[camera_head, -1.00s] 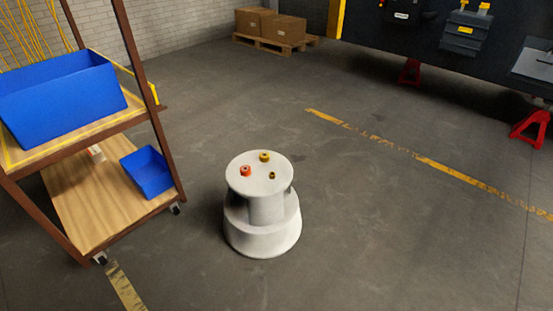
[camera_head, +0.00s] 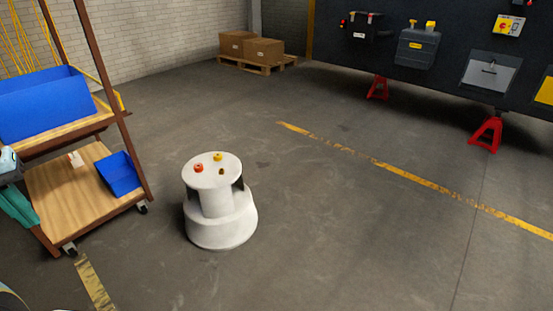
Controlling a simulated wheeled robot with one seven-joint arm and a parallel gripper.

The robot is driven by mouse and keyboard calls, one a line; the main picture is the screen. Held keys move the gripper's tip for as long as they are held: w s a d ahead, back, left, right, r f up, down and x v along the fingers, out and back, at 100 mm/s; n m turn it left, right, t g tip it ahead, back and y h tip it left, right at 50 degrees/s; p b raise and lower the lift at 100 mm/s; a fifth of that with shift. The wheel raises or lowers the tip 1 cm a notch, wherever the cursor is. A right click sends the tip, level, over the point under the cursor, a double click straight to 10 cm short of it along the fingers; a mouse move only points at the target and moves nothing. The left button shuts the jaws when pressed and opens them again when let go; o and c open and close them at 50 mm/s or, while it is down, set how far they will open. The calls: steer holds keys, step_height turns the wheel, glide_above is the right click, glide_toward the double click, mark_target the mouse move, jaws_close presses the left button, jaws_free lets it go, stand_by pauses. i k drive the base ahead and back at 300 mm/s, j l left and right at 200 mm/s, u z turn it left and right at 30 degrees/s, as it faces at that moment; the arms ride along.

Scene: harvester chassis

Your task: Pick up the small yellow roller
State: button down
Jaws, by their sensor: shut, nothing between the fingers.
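A white round step stool (camera_head: 218,229) stands on the floor left of the middle, with three small rollers on its top. The small yellow roller (camera_head: 222,171) is dark yellow and sits nearest the front right of the top. A larger yellow roller (camera_head: 218,157) sits behind it, and an orange-red roller (camera_head: 199,168) sits to its left. None of the three touches another. My gripper is not in view; a grey and teal part at the left edge looks like my arm.
A wheeled cart (camera_head: 70,195) stands left of the stool, with a large blue bin (camera_head: 45,105) above and a small blue bin (camera_head: 118,174) below. Boxes on a pallet (camera_head: 255,65) are at the back. Red stands (camera_head: 487,133) support a dark chassis at right. Floor around the stool is open.

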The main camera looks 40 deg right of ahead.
mark_target(218, 157)
steer(key=z, duration=1.35)
steer(key=i+j+u, duration=0.15)
steer(key=i+u, duration=0.2)
steer(key=i, duration=0.55)
steer(key=i+l+u, duration=0.15)
steer(key=i+u, duration=0.15)
steer(key=i, duration=0.55)
